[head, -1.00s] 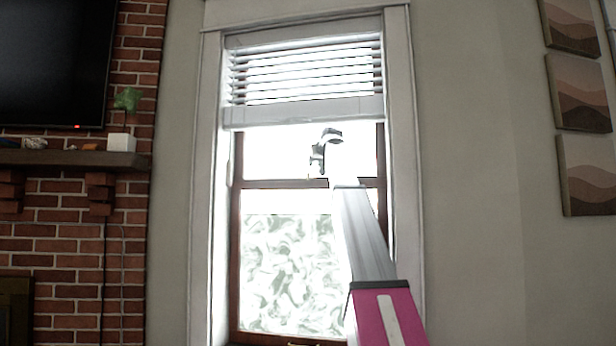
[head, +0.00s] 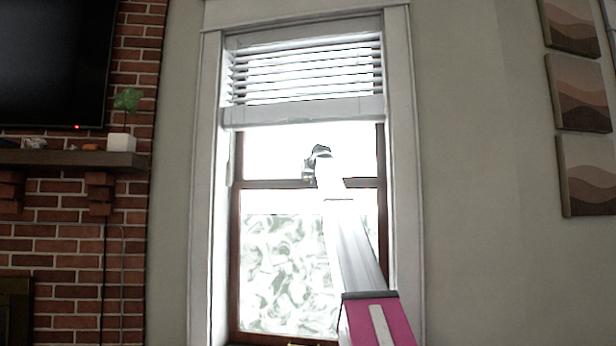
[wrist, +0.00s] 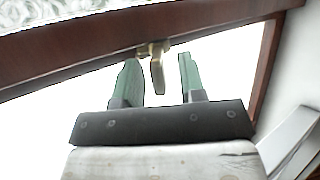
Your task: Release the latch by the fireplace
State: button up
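The latch (wrist: 157,70) is a small brass-coloured piece on the brown window rail (wrist: 80,55), seen in the wrist view. Its lever hangs between the two green fingers of my gripper (wrist: 158,80). The gripper is open, with a gap showing on each side of the lever. In the head view my gripper (head: 310,172) is at the middle rail of the window (head: 265,184). The latch is too small and too covered by my gripper to make out clearly there.
White blinds (head: 305,75) cover the top of the window. The white window frame (head: 404,150) stands to the right of my arm. A brick fireplace wall (head: 60,245) with a mantel (head: 65,159) and a dark television (head: 50,60) is at the left. Pictures (head: 588,175) hang at the right.

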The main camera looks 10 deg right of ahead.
jog(key=shift+c, duration=0.3)
grip_shut()
jog(key=shift+a, duration=0.15)
jog(key=shift+w+a+m+g+h, duration=0.1)
jog(key=shift+a+m+h, duration=0.25)
jog(key=shift+m+h, duration=0.75)
jog(key=shift+w+a+m+g+h, duration=0.1)
jog(key=shift+a+m+h, duration=0.3)
jog(key=shift+m+h, duration=0.7)
jog(key=shift+a+m+g+h, duration=0.1)
jog(key=shift+a+m+h, duration=0.25)
jog(key=shift+m+h, duration=0.75)
jog(key=shift+h, duration=0.3)
jog(key=shift+o, duration=0.3)
grip_release()
